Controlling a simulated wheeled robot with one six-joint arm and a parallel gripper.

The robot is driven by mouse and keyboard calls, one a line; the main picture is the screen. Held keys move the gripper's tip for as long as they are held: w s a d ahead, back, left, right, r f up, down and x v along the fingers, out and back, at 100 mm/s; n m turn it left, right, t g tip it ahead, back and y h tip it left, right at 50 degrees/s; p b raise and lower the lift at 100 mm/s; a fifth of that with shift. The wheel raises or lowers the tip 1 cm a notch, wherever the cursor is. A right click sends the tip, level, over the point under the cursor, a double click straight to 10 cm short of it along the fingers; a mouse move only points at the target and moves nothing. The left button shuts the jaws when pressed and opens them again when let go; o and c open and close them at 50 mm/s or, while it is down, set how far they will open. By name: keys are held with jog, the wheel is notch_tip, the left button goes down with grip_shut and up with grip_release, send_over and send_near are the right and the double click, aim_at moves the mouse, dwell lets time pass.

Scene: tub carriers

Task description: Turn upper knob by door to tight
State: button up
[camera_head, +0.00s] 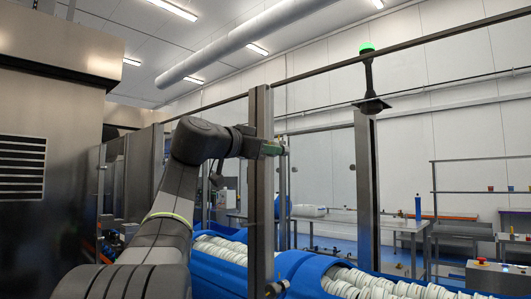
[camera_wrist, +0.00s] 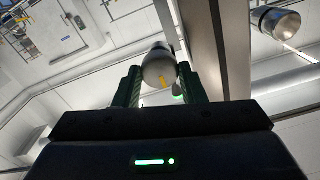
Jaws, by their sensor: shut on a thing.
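A grey, rounded knob (camera_wrist: 158,66) with a yellow mark sits between the fingertips of my gripper (camera_wrist: 158,74) in the wrist view. The two dark green ribbed fingers are shut on its sides. In the head view my gripper (camera_head: 273,149) is at the upper part of a dark metal door post (camera_head: 262,205). The knob is too small to make out there. The yellow mark points toward my palm in the wrist view; I cannot tell how tight the knob is.
Another rounded metal piece (camera_wrist: 277,22) shows at the upper right of the wrist view, beyond a beam. Blue tubs (camera_head: 290,265) full of white pieces stand behind and right of the post. A green-topped lamp (camera_head: 367,47) stands on the frame.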

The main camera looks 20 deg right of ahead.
dwell(0.4)
jog(key=o, duration=1)
jog(key=b+v, duration=0.2)
jog(key=v, duration=1.2)
jog(key=shift+d, duration=0.15)
jog(key=p+x, duration=0.2)
jog(key=x, duration=1.1)
jog(key=shift+w+d, duration=0.2)
jog(key=shift+d, duration=0.15)
jog(key=shift+a, duration=0.1)
